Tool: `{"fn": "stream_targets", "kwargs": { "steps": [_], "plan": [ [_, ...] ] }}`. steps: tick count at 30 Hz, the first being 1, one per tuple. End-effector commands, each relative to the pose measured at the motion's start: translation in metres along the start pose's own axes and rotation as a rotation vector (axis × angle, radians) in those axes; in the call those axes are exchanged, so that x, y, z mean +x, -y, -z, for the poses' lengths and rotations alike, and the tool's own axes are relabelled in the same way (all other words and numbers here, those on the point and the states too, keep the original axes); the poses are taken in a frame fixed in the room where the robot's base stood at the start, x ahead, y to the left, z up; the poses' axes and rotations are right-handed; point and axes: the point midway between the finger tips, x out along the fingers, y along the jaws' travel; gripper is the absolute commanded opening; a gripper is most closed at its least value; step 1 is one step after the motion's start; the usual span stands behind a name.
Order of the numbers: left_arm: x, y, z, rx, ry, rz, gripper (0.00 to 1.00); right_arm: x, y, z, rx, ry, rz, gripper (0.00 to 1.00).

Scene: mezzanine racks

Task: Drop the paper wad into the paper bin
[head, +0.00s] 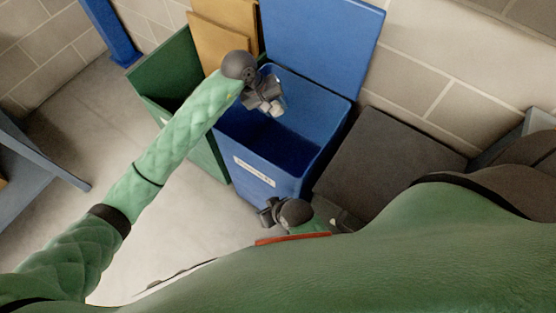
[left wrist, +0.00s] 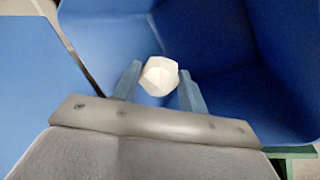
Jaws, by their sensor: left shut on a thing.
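My left gripper (head: 270,104) is above the open top of the blue bin (head: 258,180), which has a white label on its front and its blue lid raised behind. The left gripper is shut on the white paper wad (head: 276,108). In the left wrist view the paper wad (left wrist: 159,76) sits between the two fingers of the left gripper (left wrist: 158,85), with the blue bin's inside walls (left wrist: 200,35) beyond it. My right gripper (head: 268,212) is low in front of the blue bin, near my body; its fingers are too small to read.
A green bin (head: 175,75) with brown cardboard (head: 224,30) stands left of the blue bin. A dark grey, closed-topped box (head: 385,150) stands on its right. A block wall (head: 435,70) is behind. A blue rack (head: 30,165) is at far left, with clear floor between.

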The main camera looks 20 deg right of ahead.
Motion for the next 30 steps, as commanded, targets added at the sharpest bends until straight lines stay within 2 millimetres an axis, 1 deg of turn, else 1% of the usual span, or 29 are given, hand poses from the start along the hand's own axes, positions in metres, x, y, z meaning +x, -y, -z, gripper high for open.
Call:
{"fn": "stream_targets", "kwargs": {
  "steps": [3,6,16,17,18,20,21,30],
  "plan": [
    [0.0083,0.0041,-0.0002,-0.002,0.001,-0.001,0.21,0.0023,-0.0004,-0.0014,0.000,-0.001,0.000,0.36],
    [0.0114,0.0059,0.0004,-0.001,0.000,0.000,0.21,0.0032,-0.0005,-0.0018,0.000,-0.002,0.000,0.36],
    [0.0131,0.0068,0.0005,-0.001,0.000,0.000,0.21,0.0037,-0.0002,-0.0026,0.000,-0.002,0.000,0.36],
    [0.0132,0.0068,0.0005,-0.001,0.000,0.000,0.46,0.0037,-0.0002,-0.0026,0.000,-0.001,0.000,0.36],
    [0.0131,0.0068,0.0005,-0.001,0.000,0.000,0.54,0.0037,-0.0002,-0.0026,0.000,-0.001,0.000,0.36],
    [0.0131,0.0068,0.0005,-0.001,0.000,0.000,0.66,0.0037,-0.0002,-0.0026,0.000,-0.001,0.000,0.36],
    [0.0131,0.0067,0.0004,-0.001,0.000,0.000,0.68,0.0037,-0.0003,-0.0026,0.000,-0.001,0.000,0.36],
    [0.0113,0.0069,0.0007,0.000,-0.001,0.000,0.68,0.0041,-0.0007,-0.0027,0.000,-0.002,0.000,0.36]
  ]
}}
